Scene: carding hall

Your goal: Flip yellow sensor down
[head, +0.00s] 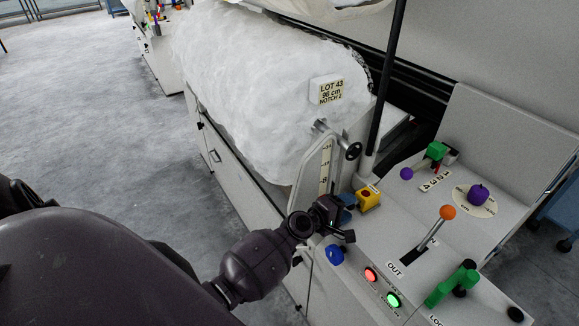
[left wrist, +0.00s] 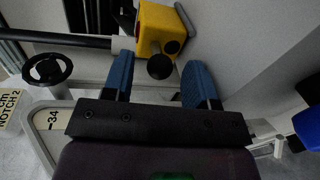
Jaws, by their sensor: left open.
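The yellow sensor (head: 368,199) is a small block at the machine's edge, by the foot of the dark post. In the left wrist view the yellow sensor (left wrist: 156,25) is ahead of the fingertips, with a round black part facing me. My left gripper (head: 347,207) is open, its blue fingers just left of the sensor in the head view. In the left wrist view my left gripper (left wrist: 158,72) has its fingers apart, one on each side of the black part; I cannot tell whether they touch. My right gripper is not in view.
The panel to the right carries an orange-topped lever (head: 446,213), a purple knob (head: 478,194), green handles (head: 452,284) and lit red (head: 371,275) and green (head: 393,300) buttons. A black handwheel (head: 353,151) and the white fibre roll (head: 265,90) are beyond the gripper.

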